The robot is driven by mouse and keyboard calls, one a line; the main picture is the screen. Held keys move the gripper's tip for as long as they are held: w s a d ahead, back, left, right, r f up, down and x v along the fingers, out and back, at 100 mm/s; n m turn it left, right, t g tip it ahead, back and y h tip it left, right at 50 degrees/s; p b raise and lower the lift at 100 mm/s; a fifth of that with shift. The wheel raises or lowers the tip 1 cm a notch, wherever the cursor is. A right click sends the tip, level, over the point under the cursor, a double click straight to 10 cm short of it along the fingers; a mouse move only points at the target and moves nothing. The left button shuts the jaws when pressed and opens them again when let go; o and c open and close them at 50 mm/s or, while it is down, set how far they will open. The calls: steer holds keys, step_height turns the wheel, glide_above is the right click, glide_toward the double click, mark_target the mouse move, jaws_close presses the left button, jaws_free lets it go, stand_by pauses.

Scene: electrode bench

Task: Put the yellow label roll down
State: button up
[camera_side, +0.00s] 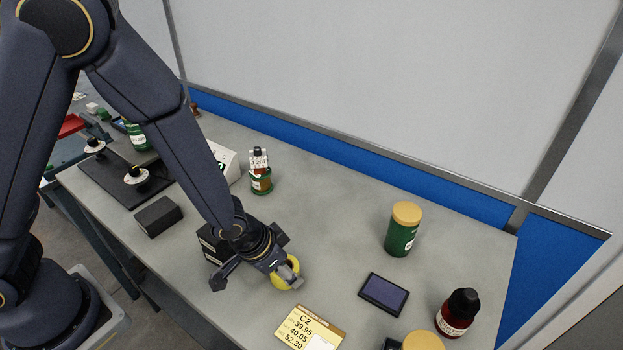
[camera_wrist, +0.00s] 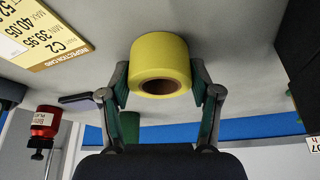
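The yellow label roll (camera_side: 280,279) is at the tip of my arm, low over the grey bench, in the side view. In the wrist view the yellow label roll (camera_wrist: 160,57) sits between the two fingertips, its brown core facing the camera. My gripper (camera_side: 287,273) points down toward the bench. In the wrist view the fingers of my gripper (camera_wrist: 160,78) close in on both sides of the roll and appear to touch it. I cannot tell whether the roll touches the bench; the arm partly hides it in the side view.
A yellow C2 inspection card (camera_side: 311,328) lies in front of the roll. To the right are a dark flat device (camera_side: 384,293), a green jar (camera_side: 402,232) and a red bottle (camera_side: 458,314). The bench between roll and jar is clear.

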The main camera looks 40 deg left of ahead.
steer(key=o, duration=0.4)
steer(key=v, duration=1.2)
steer(key=s+a+r+n, duration=0.1)
steer(key=s+a+r, duration=0.1)
steer(key=a+r, duration=0.3)
steer(key=s+a+r+n+t+y, duration=0.1)
steer(key=s+a+r, duration=0.2)
steer(key=a+r, duration=0.2)
steer(key=s+a+r+n, duration=0.1)
steer(key=s+a+r, duration=0.2)
steer(key=a+r, duration=0.2)
steer(key=shift+a+r+n, duration=0.3)
steer(key=shift+r, duration=0.25)
